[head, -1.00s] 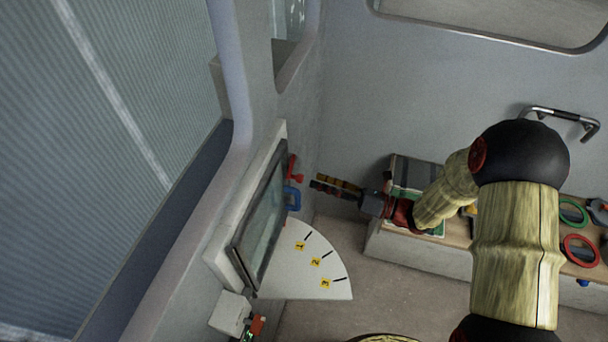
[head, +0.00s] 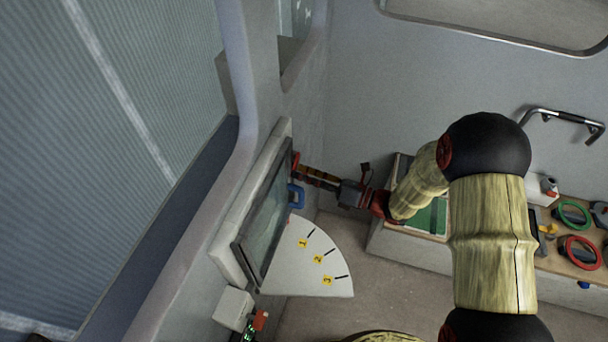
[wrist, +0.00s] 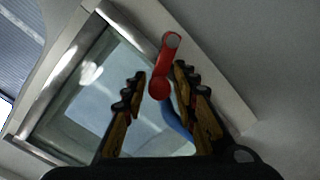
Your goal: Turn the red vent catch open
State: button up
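The red vent catch (wrist: 163,70) shows in the wrist view on the frame edge of a glazed vent panel (wrist: 85,90). It lies between the tips of my gripper (wrist: 160,84), whose two fingers stand apart on either side of it with gaps visible. In the head view my gripper (head: 302,172) reaches left to the catch (head: 295,160), which is partly hidden by the fingers. A blue handle (head: 297,195) sits just below the catch; it also shows behind it in the wrist view (wrist: 177,122). The vent panel (head: 266,212) appears in the head view too.
A white quarter-circle plate (head: 307,262) with yellow numbered tags spreads below the panel. A box with a red part (head: 235,308) is at the lower left. A bench (head: 410,249) with rings and tools stands right. A grab handle (head: 562,118) is on the far wall.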

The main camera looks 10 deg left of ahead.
jog(key=c, duration=0.6)
grip_shut()
jog(key=shift+f, duration=0.15)
jog(key=n+b, duration=0.1)
jog(key=b, duration=0.1)
jog(key=f+n+b, duration=0.1)
jog(key=shift+w+f+n+b, duration=0.1)
jog(key=shift+w+n+b, duration=0.2)
jog(key=shift+b, duration=0.05)
jog(key=w+n+b, duration=0.1)
jog(key=n+b, duration=0.2)
jog(key=b, duration=0.1)
jog(key=w+f+n+b, duration=0.1)
jog(key=n+b, duration=0.3)
jog(key=w+n+y+b, duration=0.1)
jog(key=n+b, duration=0.3)
jog(key=b, duration=0.1)
jog(key=shift+w+d+f+g, duration=0.2)
jog(key=shift+w+f+g, duration=0.2)
